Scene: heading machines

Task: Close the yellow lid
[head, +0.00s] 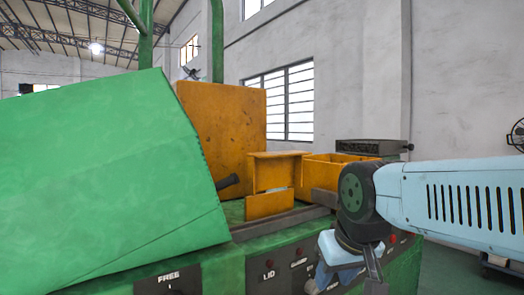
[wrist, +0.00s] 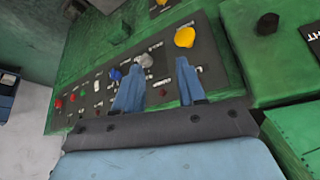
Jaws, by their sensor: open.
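The yellow lid (head: 228,125) is a large worn orange-yellow panel, standing raised and nearly upright behind the green machine body in the head view. Smaller yellow parts (head: 272,185) sit in front of it and to its right. My gripper (wrist: 159,72) is open, with its two blue fingers over a dark control panel (wrist: 100,85) in the wrist view. A grey knob (wrist: 146,60) shows between the fingertips; I cannot tell if they touch it. In the head view my arm reaches down at the right, near the front panel labelled LID (head: 268,264), well away from the lid.
A large green cover (head: 100,170) fills the left of the head view. The control panel has a yellow knob (wrist: 184,37), a blue knob (wrist: 115,74) and several small buttons. A black knob (wrist: 267,24) stands on the green surface at the right. Grey floor (wrist: 30,140) is clear at the lower left.

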